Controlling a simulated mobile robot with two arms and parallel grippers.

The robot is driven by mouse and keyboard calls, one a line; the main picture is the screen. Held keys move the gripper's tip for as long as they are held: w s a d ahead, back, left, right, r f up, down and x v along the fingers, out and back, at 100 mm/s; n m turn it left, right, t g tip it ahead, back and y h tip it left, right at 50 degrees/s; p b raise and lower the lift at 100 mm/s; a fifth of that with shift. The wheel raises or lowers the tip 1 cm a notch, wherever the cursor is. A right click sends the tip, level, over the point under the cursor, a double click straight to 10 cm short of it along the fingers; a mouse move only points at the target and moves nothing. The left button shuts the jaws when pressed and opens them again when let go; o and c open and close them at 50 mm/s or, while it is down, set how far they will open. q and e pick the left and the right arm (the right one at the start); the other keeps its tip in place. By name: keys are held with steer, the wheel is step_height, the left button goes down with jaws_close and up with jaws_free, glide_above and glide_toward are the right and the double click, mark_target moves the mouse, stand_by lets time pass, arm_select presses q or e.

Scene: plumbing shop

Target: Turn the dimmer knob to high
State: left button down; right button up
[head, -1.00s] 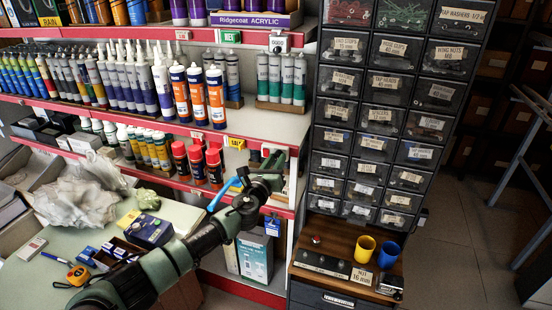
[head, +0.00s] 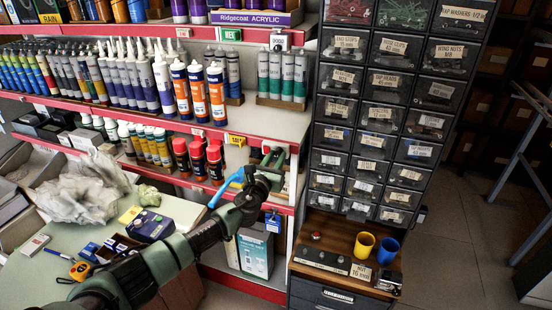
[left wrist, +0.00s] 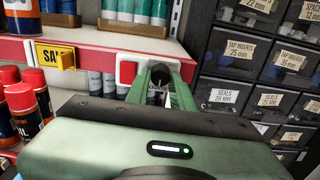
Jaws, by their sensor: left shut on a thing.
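My left gripper (head: 273,157) is at the red edge of the middle shelf, right of the yellow tag. In the left wrist view its green fingers (left wrist: 160,82) are closed around a small dark knob (left wrist: 159,76), which I take to be the dimmer knob. The fingers hide most of it, so its setting cannot be read. A pale plate with a red square (left wrist: 127,72) sits just left of the fingers. My right gripper is not in view.
Red-capped cans (head: 197,158) stand on the shelf left of the gripper, beside the yellow tag (head: 237,140). A drawer cabinet (head: 376,110) rises close on the right. Yellow (head: 364,245) and blue (head: 388,251) cups stand on the wooden ledge below. Another pale box (head: 280,42) is on the upper shelf edge.

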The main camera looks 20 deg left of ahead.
arm_select(q)
steer(key=c, duration=1.5)
jaws_free()
steer(key=shift+s, duration=0.1)
steer(key=s, duration=0.7)
steer(key=shift+s+a, duration=0.2)
steer(key=shift+s, duration=0.1)
